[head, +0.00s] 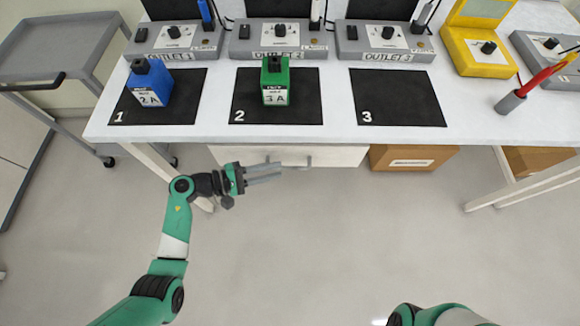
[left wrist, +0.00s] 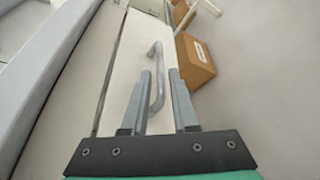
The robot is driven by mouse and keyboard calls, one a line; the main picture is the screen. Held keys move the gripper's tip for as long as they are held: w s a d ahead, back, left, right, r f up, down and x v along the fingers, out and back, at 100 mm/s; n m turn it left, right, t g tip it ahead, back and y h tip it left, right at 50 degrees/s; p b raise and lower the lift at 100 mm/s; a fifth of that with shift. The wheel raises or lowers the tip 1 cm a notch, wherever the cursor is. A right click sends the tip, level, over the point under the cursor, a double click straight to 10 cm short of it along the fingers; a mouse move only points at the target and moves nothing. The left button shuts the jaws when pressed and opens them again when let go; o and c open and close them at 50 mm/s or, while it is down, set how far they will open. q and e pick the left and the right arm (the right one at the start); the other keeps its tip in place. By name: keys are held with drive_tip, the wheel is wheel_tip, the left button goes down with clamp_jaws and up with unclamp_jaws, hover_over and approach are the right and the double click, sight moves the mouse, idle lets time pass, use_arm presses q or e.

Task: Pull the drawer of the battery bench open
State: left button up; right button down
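The white drawer (head: 340,155) sits under the front edge of the battery bench (head: 330,135) and looks closed. Its grey bar handle (head: 305,163) is on the front face and also shows in the left wrist view (left wrist: 156,62). My left gripper (head: 281,171) is at the handle, pointing right in the head view. In the left wrist view its two fingers (left wrist: 160,73) are apart, with the handle between them, closer to the left finger. Whether a finger touches the bar I cannot tell. My right gripper is out of view; only part of that arm shows at the bottom.
A blue battery (head: 150,85) stands on mat 1 and a green battery (head: 275,82) on mat 2; mat 3 (head: 397,98) is empty. A cardboard box (head: 413,157) is right of the drawer. A grey cart (head: 60,50) stands left. The floor in front is clear.

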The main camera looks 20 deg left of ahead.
sight(288, 167)
use_arm(q)
drive_tip(key=b+x, duration=0.1)
drive_tip(key=x, duration=0.4)
drive_tip(key=shift+w, duration=0.1)
clamp_jaws()
idle(1.2)
